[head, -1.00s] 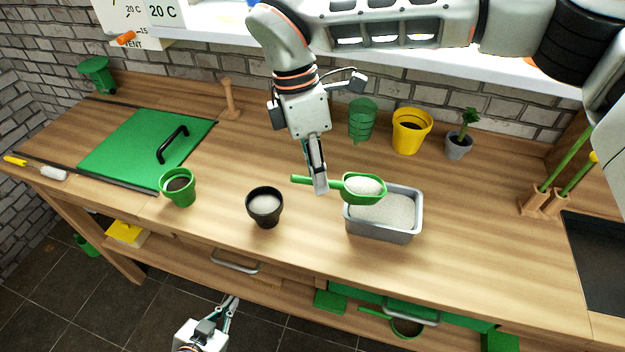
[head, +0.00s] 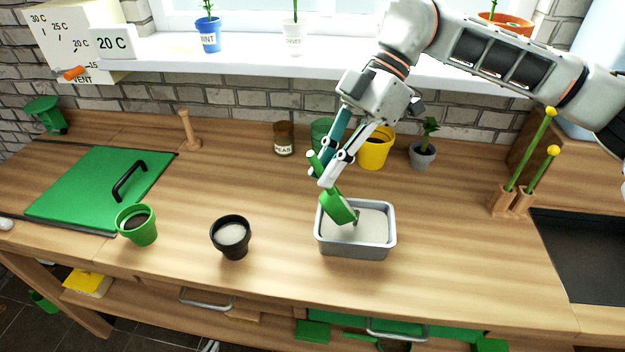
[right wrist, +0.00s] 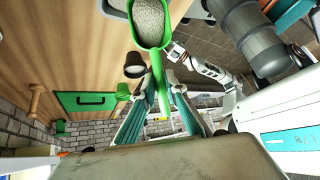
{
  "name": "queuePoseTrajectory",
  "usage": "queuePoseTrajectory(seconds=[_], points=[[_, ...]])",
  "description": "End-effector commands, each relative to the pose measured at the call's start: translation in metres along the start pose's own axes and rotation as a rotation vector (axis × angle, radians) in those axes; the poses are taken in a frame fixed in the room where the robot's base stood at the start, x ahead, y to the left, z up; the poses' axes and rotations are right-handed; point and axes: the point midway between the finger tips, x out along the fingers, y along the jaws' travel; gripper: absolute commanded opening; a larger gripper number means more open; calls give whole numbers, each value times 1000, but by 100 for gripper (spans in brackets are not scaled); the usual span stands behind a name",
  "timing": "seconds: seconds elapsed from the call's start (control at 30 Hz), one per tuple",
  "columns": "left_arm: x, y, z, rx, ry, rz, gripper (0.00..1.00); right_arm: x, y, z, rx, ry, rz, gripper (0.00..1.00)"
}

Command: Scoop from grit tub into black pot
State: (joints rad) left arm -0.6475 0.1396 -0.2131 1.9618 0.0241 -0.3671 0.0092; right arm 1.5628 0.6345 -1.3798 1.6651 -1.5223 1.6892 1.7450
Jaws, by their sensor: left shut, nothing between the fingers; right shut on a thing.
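The grey grit tub (head: 358,250) stands on the bench, holding pale grit. My right gripper (head: 328,172) is shut on the handle of the green scoop (head: 338,208), above the tub's left side. The scoop is steeply tilted, its bowl low at the grit. In the right wrist view the scoop's bowl (right wrist: 152,24) shows grit in it. The black pot (head: 231,250) stands upright to the left of the tub, with pale grit inside. My left gripper (head: 210,346) barely shows at the bottom edge of the head view; it is shut and empty, below the bench front.
A green pot (head: 137,228) with dark soil stands left of the black pot. The bench between black pot and tub is clear.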

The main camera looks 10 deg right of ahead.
Motion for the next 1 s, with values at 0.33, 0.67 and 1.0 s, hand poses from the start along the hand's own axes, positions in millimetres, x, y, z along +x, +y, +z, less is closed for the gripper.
queuePoseTrajectory(seconds=[0.33,0.67,1.0], points=[[9,3,21,-1,-13,2,0,-25,-7,23,-39,243,26,0],[15,6,34,-3,-19,4,0,-42,-12,38,-73,409,42,0],[15,6,33,-3,-16,4,0,-47,-14,39,-83,440,47,0]])
